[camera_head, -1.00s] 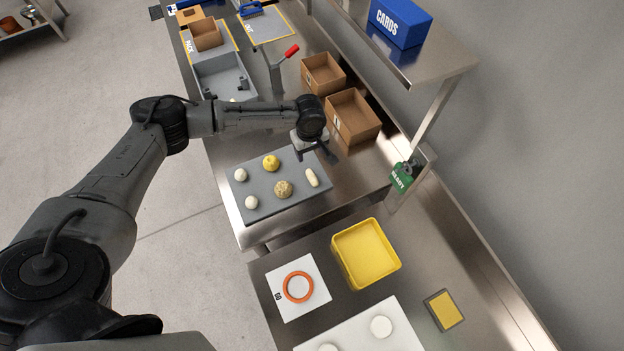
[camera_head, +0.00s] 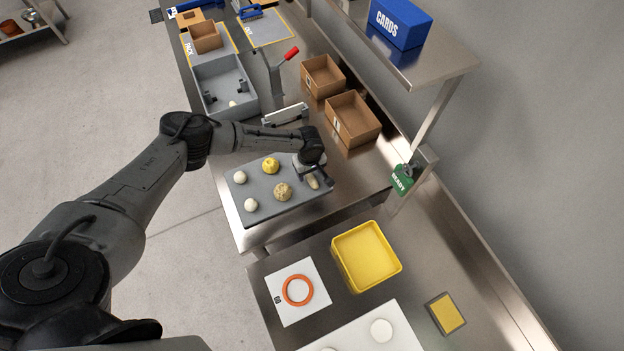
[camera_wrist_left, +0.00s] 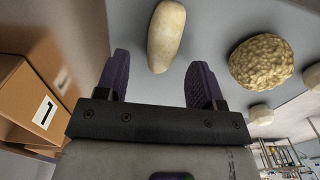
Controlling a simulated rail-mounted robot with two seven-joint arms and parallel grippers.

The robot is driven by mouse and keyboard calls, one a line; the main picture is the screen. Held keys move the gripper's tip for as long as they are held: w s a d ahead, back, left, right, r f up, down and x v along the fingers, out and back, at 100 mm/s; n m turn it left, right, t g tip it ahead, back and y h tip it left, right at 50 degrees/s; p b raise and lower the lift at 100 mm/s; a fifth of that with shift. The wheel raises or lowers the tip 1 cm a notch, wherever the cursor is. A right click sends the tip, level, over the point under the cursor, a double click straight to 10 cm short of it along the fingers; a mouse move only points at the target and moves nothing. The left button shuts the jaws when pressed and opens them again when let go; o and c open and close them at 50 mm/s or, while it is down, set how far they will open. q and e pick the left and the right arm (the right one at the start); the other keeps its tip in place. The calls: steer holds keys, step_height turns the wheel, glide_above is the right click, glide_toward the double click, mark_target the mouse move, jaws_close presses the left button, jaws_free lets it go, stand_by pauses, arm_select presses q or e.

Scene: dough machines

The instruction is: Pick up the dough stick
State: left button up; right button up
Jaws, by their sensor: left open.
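The dough stick is a pale, elongated piece at the right end of the grey tray (camera_head: 262,210). In the head view my left gripper (camera_head: 318,180) is over that end and partly covers the dough stick (camera_head: 313,182). In the left wrist view the dough stick (camera_wrist_left: 166,36) lies ahead of the left gripper (camera_wrist_left: 158,80), between the lines of its two open fingers. The fingers look empty, and I cannot tell their exact height above the tray. My right gripper is not in view.
The tray also holds a bumpy dough ball (camera_head: 283,192), a yellow ball (camera_head: 270,166) and two pale balls. Cardboard boxes (camera_head: 353,120) stand behind to the right. A yellow bin (camera_head: 366,256) is in front. A grey bin (camera_head: 225,86) stands further back.

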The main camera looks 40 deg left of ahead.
arm_select(q)
steer(key=shift+f, duration=0.9)
steer(key=shift+c, duration=0.3)
steer(key=c, duration=0.9)
steer(key=shift+c, duration=0.2)
steer(key=shift+r, duration=0.15)
